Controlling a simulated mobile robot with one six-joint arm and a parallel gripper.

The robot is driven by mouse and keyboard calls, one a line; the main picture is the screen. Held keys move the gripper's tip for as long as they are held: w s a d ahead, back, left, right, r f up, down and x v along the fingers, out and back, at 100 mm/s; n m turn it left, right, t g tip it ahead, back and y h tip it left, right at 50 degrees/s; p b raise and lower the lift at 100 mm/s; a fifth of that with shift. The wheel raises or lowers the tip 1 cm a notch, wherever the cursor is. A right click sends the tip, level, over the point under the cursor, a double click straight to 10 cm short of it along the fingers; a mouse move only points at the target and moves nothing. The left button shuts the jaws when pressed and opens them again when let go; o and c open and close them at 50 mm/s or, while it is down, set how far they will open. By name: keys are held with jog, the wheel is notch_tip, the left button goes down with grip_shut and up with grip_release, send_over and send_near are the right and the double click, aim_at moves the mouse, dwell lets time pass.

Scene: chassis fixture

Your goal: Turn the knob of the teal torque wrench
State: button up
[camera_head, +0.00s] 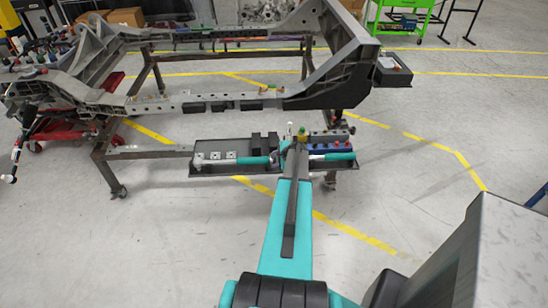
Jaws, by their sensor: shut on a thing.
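A teal torque wrench (252,160) lies in the left part of a dark tray hung on the frame's side, its silver head to the left and its teal handle to the right. My gripper (290,146) is at the right end of this handle, where the knob is. It is shut on the knob; the jaws and the knob are small and partly hidden by my arm. A second teal-handled tool (338,156) lies to the right of my gripper.
The dark tray (215,171) also carries black blocks (265,141) and blue parts (330,143) close to my gripper. A grey chassis (215,97) on a wheeled stand is behind. Open floor (420,185) lies to the right.

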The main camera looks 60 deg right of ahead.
jog(key=shift+d+m+g+y+p, duration=0.25)
jog(key=shift+g+y+p, duration=0.45)
jog(key=shift+p, duration=0.75)
jog(key=shift+s+a+y+p, duration=0.1)
jog(key=shift+a+y+p, duration=0.15)
jog(key=shift+y+p, duration=0.05)
jog(key=o, duration=1.1)
jog(key=shift+c, duration=0.2)
jog(key=shift+r, duration=0.1)
jog(key=b+v, duration=0.4)
jog(key=v, duration=0.9)
jog(key=shift+r, duration=0.35)
